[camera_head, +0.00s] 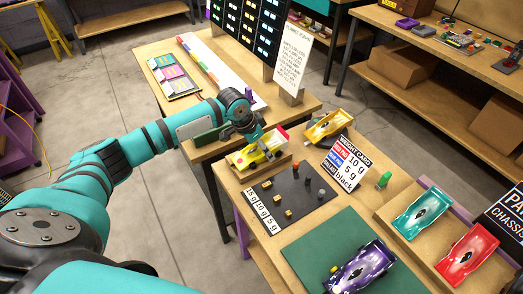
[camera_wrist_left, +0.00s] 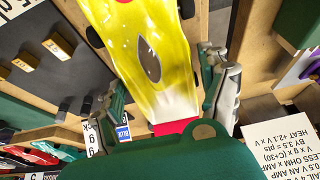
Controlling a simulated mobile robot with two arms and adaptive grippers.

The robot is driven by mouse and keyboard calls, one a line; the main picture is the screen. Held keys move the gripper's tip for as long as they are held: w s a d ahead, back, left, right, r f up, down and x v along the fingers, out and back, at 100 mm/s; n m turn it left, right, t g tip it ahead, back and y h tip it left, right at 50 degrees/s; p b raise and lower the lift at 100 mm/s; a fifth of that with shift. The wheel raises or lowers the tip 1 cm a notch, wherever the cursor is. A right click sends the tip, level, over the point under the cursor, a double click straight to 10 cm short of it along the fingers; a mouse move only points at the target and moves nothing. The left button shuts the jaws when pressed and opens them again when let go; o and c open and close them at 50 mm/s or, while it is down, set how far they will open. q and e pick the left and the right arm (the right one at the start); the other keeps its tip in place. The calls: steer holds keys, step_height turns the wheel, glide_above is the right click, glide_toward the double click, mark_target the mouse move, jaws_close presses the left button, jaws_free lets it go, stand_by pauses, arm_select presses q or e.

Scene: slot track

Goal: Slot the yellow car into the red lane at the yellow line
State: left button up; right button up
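The yellow car (camera_head: 248,158), with a white and red tail, is at the left corner of the near table, at a wooden stand (camera_head: 274,170). My left gripper (camera_head: 258,138) is over its tail end. In the left wrist view the car (camera_wrist_left: 150,55) lies between the two fingers of the gripper (camera_wrist_left: 162,75), close to both; I cannot tell whether they press on it. I cannot tell whether the car rests on the stand. The long white track (camera_head: 222,72), with a strip of coloured segments, lies on the far table. My right gripper is not in view.
A weight card (camera_head: 346,163), a dark weight board (camera_head: 290,196), a purple car (camera_head: 360,268) on a green mat (camera_head: 308,250), and teal (camera_head: 422,212) and red (camera_head: 468,252) cars fill the near table. A sign (camera_head: 293,62) stands beside the track.

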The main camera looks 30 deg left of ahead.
arm_select(q)
steer(key=c, duration=0.9)
steer(key=shift+c, duration=0.5)
steer(key=shift+r, duration=0.1)
